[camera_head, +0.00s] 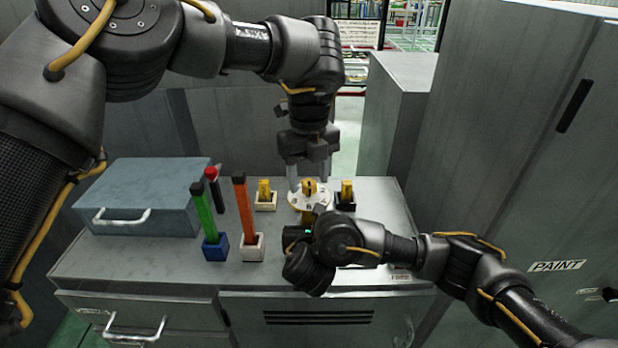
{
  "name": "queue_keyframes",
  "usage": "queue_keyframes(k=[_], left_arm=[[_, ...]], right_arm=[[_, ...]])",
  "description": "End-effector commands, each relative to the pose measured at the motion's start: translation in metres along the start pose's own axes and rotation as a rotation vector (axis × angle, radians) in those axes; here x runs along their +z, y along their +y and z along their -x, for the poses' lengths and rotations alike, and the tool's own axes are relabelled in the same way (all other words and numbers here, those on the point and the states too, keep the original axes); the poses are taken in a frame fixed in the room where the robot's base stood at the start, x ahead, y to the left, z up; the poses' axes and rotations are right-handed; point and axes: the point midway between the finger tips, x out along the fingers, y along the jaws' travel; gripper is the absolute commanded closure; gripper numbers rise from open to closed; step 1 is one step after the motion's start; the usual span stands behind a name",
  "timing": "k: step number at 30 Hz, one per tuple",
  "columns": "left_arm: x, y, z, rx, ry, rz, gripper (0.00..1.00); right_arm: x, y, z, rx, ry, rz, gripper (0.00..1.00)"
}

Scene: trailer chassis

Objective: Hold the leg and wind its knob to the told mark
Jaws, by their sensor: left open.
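A yellow knob (310,187) sits on top of a white round disc (298,202) with small dark marks; the marks are too small to read. A yellow leg (306,216) stands under the disc, its lower part hidden by my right arm. My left gripper (307,182) points down from above, open, with one finger on each side of the knob; I cannot tell if they touch it. My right gripper (309,228) reaches in low from the right, at the leg. Its wrist hides its fingers, so its grip does not show.
On the grey cabinet top (150,262) stand a blue-grey case (145,190), a green bar (203,215) in a blue holder, an orange bar (243,205) in a white holder, a red-tipped black post (214,188), and two short yellow pieces (264,190) (347,190) in holders. A tall cabinet (520,150) stands right.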

Motion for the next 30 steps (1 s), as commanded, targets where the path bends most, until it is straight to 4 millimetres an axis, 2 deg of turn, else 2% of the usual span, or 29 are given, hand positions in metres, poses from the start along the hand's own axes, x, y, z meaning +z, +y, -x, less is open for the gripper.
queue_keyframes(k=[4,12,22,30], left_arm=[[-0.0004,0.0003,-0.0077,0.001,0.001,0.001,0.46],[-0.0002,0.0002,-0.0082,0.000,0.001,0.001,0.47],[-0.0002,0.0003,-0.0079,0.001,0.001,0.001,0.90],[-0.0001,-0.0002,-0.0076,-0.001,0.000,-0.073,0.91]], right_arm=[[-0.0014,-0.0001,-0.0002,0.000,0.002,0.001,1.00],[-0.0013,-0.0001,-0.0003,0.000,0.002,0.001,1.00],[-0.0012,-0.0002,-0.0003,0.000,0.002,0.001,1.00],[-0.0012,-0.0004,-0.0004,-0.001,0.002,0.001,1.00]])
